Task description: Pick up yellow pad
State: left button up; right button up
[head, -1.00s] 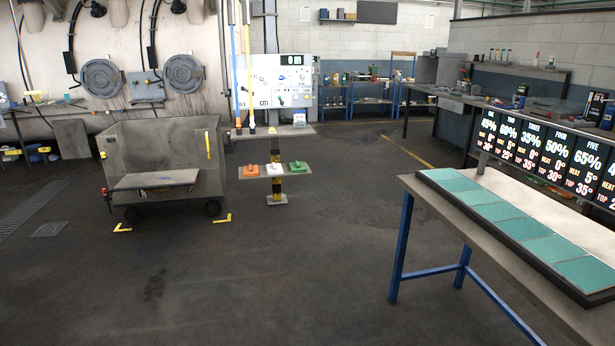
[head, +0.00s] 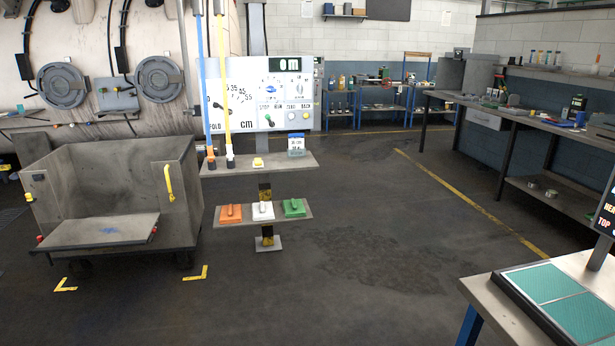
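A small yellow item (head: 258,161), which looks like a yellow pad, sits on the grey upper shelf (head: 290,163) of the control stand. Its details are too small to tell. On the lower shelf (head: 248,218) are three handled pads: an orange pad (head: 231,213), a white pad (head: 263,211) and a green pad (head: 294,207). Neither of my grippers is in view.
A grey metal cart (head: 120,195) stands left of the stand. A blue pole (head: 204,85) and a yellow pole (head: 223,85) stand on the upper shelf's left end. A table with teal panels (head: 560,300) is at lower right. The middle floor is clear.

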aim_at(258, 163)
jog(key=i, duration=2.5)
